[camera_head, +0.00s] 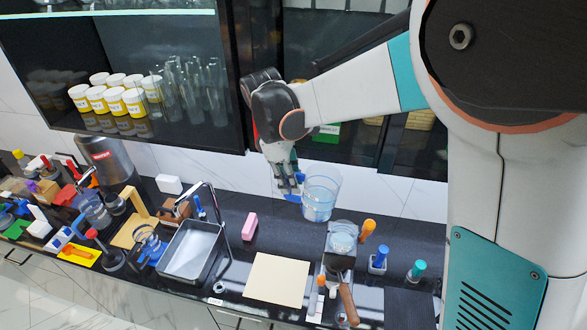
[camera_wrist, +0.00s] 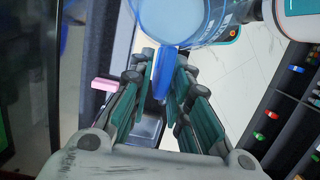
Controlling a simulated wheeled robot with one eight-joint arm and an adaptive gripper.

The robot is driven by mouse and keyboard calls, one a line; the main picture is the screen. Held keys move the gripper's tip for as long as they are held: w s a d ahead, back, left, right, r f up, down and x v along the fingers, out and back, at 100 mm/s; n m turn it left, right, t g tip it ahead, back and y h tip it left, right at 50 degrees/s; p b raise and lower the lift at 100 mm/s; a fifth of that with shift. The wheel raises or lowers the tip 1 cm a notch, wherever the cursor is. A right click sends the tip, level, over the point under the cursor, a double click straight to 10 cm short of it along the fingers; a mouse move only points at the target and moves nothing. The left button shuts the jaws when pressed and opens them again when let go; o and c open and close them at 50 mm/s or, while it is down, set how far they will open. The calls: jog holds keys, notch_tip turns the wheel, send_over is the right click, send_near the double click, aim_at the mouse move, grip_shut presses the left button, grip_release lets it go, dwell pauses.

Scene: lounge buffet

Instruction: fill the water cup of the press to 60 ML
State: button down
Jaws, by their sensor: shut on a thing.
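A clear jug (camera_head: 320,196) with bluish water in it stands roughly upright in my grasp, behind the press. My gripper (camera_head: 287,184) is shut on its blue handle (camera_head: 293,197). In the wrist view, the fingers of my gripper (camera_wrist: 160,78) close on both sides of the blue handle (camera_wrist: 163,70), and the jug (camera_wrist: 178,18) fills the top. The press (camera_head: 338,262) stands at the front of the counter with a wooden handle. A clear cup (camera_head: 343,239) sits at its top; its water level is too small to read.
A sink (camera_head: 193,252) with a tall faucet lies to the left. A pink block (camera_head: 250,227) and a cream board (camera_head: 276,281) lie between. Orange, blue and teal-handled tools (camera_head: 378,260) stand right of the press.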

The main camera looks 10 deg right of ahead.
jog(key=shift+w+d, duration=0.1)
jog(key=shift+w, duration=0.15)
jog(key=shift+f+b, duration=0.1)
jog(key=shift+b, duration=0.25)
